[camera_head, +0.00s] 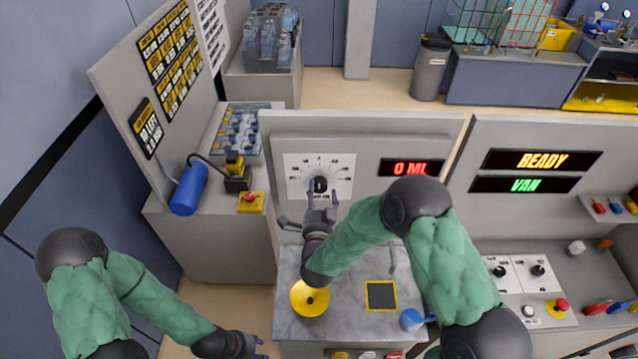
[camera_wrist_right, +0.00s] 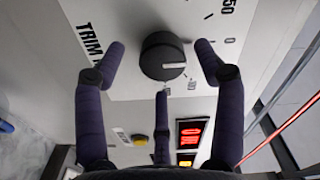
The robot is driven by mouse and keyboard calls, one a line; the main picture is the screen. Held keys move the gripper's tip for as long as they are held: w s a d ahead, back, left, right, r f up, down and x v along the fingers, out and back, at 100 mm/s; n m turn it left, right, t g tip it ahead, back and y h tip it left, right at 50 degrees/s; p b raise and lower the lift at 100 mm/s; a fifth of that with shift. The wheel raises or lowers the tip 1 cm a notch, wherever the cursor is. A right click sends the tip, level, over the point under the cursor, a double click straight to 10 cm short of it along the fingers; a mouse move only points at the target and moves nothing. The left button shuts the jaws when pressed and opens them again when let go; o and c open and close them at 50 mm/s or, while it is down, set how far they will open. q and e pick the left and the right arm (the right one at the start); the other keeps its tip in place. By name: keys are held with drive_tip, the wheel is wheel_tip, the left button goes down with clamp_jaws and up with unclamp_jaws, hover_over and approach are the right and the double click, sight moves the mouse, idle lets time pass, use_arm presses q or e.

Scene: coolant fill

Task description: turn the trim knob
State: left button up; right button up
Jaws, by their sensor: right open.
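The trim knob (camera_wrist_right: 163,57) is a round black knob with a pale pointer line, on a white dial plate (camera_wrist_right: 214,24) printed with numbers and "TRIM". In the head view the knob (camera_head: 319,184) sits on the upright panel, left of the red "0 ML" display. My right gripper (camera_head: 321,200) is in front of the dial; in the wrist view its dark fingers (camera_wrist_right: 160,75) are spread open around the knob, with visible gaps on both sides. My left gripper (camera_head: 262,347) is low at the bottom left, away from the panel; its finger state is unclear.
A yellow round piece (camera_head: 309,298), a black square pad (camera_head: 381,296) and a thin spout stand on the grey bench below the panel. A blue cylinder (camera_head: 188,188) and a yellow box with a red button (camera_head: 251,202) are on the left cabinet.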

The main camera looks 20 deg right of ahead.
sight(319, 189)
drive_tip(key=shift+p+x, duration=0.3)
drive_tip(key=shift+x, duration=0.9)
drive_tip(key=shift+w+d, duration=0.1)
drive_tip(key=shift+w, duration=0.3)
drive_tip(key=shift+s+r, duration=0.1)
drive_tip(key=c, duration=1.1)
